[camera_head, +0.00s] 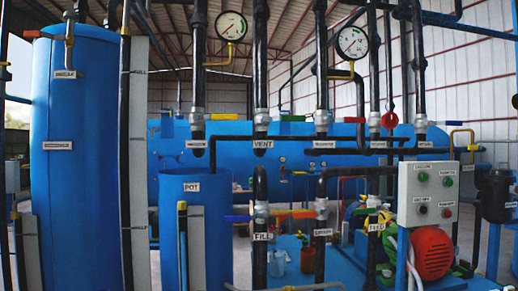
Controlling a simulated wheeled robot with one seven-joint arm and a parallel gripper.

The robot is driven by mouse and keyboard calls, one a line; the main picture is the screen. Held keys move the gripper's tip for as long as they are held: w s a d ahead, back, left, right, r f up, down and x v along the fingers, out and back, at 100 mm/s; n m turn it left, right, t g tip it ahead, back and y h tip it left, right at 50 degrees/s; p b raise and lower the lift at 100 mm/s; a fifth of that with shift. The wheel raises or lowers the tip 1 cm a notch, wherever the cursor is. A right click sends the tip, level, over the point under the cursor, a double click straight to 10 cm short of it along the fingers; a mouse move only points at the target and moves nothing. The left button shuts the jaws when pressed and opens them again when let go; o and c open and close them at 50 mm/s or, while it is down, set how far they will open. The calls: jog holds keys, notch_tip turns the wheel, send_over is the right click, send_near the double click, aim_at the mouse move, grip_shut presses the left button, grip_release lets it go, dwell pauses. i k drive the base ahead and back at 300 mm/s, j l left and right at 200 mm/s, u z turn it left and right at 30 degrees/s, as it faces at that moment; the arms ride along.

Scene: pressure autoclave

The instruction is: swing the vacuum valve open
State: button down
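A row of valves sits on the vertical black pipes in front of the long blue tank. The pipe at the left of this row has a small label that seems to read VACUUM, though it is blurred. The vacuum valve (197,119) there has a yellow handle (222,116) lying about level and pointing right. Whether the valve is open inside cannot be seen. My gripper is not in view, so its state and its distance from the handle do not show.
The VENT valve (262,122) with a green handle stands right of it. A red handle (390,121) is further right. Below are the blue POT (195,235) and the FILL pipe (260,255). A tall blue cylinder (75,160) fills the left; a control box (428,195) stands right.

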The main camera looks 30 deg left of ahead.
aim_at(213, 118)
jog(key=u, duration=2)
